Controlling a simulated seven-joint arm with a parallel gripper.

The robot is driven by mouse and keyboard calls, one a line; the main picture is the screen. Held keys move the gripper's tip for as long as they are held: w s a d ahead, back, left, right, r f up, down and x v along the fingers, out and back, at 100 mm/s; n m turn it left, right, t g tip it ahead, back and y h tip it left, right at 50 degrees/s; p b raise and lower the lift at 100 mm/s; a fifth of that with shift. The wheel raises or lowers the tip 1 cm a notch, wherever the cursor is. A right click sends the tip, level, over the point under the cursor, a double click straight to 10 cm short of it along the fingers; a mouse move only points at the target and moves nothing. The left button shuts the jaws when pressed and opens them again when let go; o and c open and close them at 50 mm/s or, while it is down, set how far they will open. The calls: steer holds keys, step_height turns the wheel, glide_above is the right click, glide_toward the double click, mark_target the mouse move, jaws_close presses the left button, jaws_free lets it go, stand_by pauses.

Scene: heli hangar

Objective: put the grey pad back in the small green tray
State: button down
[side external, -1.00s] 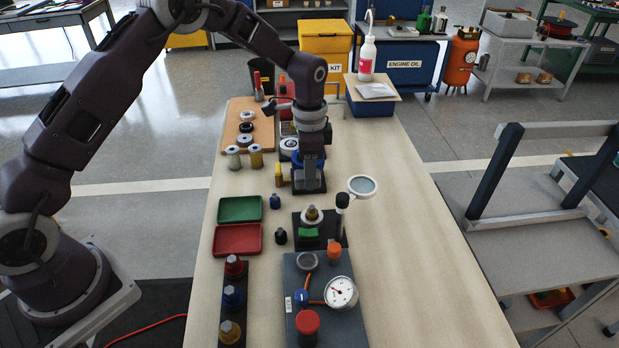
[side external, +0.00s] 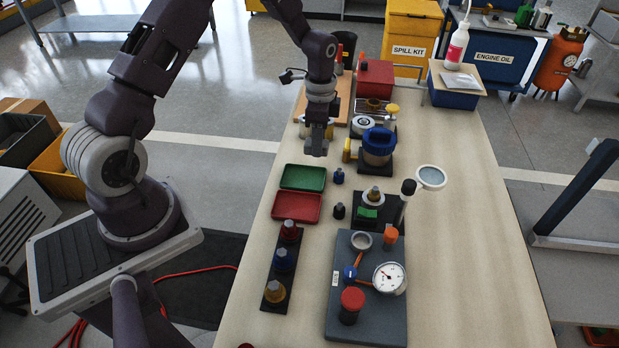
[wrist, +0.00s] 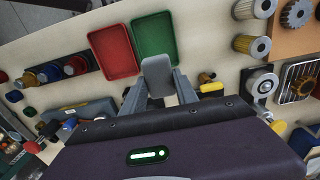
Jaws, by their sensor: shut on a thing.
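The grey pad (wrist: 157,76), a light grey flat piece with rounded corners, is between the fingers of my gripper (wrist: 160,92) in the wrist view. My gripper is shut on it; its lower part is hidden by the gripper. In the side view my gripper (side external: 317,148) points down above the table, just behind and right of the small green tray (side external: 303,177), apart from it. The pad is hard to make out there. The green tray also shows in the wrist view (wrist: 153,36), empty, just beyond the pad.
A red tray (side external: 297,208) adjoins the green one in front. Small dark bottles (side external: 338,177) stand just right of the trays. A blue round unit (side external: 378,148) with a yellow part is right of my gripper. A magnifier stand (side external: 431,177) is farther right. The right table side is clear.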

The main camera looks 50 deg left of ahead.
mark_target(305, 179)
steer(key=a+f, duration=0.1)
steer(key=f, duration=0.2)
steer(key=s+f, duration=0.1)
steer(key=f, duration=0.3)
steer(key=s+a+f, duration=0.1)
steer(key=f, duration=0.2)
steer(key=shift+s+a+f, duration=0.2)
steer(key=shift+a+f, duration=0.15)
steer(key=shift+f, duration=0.15)
steer(key=c, duration=1.2)
jaws_free()
steer(key=shift+c, duration=0.2)
